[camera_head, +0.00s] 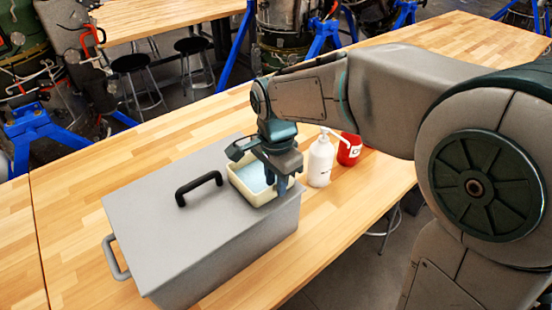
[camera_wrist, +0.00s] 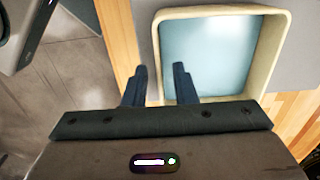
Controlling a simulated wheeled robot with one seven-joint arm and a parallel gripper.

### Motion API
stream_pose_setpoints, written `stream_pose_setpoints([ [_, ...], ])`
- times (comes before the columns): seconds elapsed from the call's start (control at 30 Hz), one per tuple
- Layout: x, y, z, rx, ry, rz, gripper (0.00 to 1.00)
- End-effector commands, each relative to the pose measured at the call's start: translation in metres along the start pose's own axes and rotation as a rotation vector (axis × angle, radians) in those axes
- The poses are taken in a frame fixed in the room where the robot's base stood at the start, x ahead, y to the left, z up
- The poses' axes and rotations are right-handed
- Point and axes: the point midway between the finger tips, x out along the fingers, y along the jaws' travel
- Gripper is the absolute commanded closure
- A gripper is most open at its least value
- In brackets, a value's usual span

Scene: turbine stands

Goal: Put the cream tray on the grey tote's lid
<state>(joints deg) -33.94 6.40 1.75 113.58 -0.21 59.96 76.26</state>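The cream tray (camera_head: 247,184) sits at the right end of the grey tote's lid (camera_head: 165,225), beside the black handle, and looks level. A pale blue inside shows in it. In the wrist view the tray (camera_wrist: 273,50) fills the upper right, with grey lid around it. My gripper (camera_head: 276,183) is over the tray's right side. In the wrist view my gripper's fingers (camera_wrist: 160,78) are apart, one outside the tray's near wall and one inside, with gaps beside the wall. My gripper hides part of the tray in the head view.
A white pump bottle (camera_head: 320,160) and a red container (camera_head: 349,149) stand on the wooden table just right of the tote. The black lid handle (camera_head: 199,187) rises left of the tray. The table is clear at the left and far back.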

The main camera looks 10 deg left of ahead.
Motion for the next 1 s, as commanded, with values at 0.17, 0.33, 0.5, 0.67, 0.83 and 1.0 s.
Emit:
stream_pose_setpoints([
  [0.17, -0.038, -0.001, 0.000, 0.001, 0.002, -0.007, 0.75],
  [0.33, -0.074, -0.001, 0.000, 0.000, 0.001, -0.005, 0.75],
  [0.5, -0.098, 0.000, 0.000, 0.000, 0.000, -0.003, 0.75],
  [0.67, -0.107, 0.000, 0.000, 0.000, 0.000, -0.001, 0.75],
  [0.83, -0.108, 0.002, -0.001, -0.002, 0.000, -0.001, 0.75],
  [1.0, -0.107, 0.025, -0.018, -0.058, 0.015, -0.030, 0.75],
])
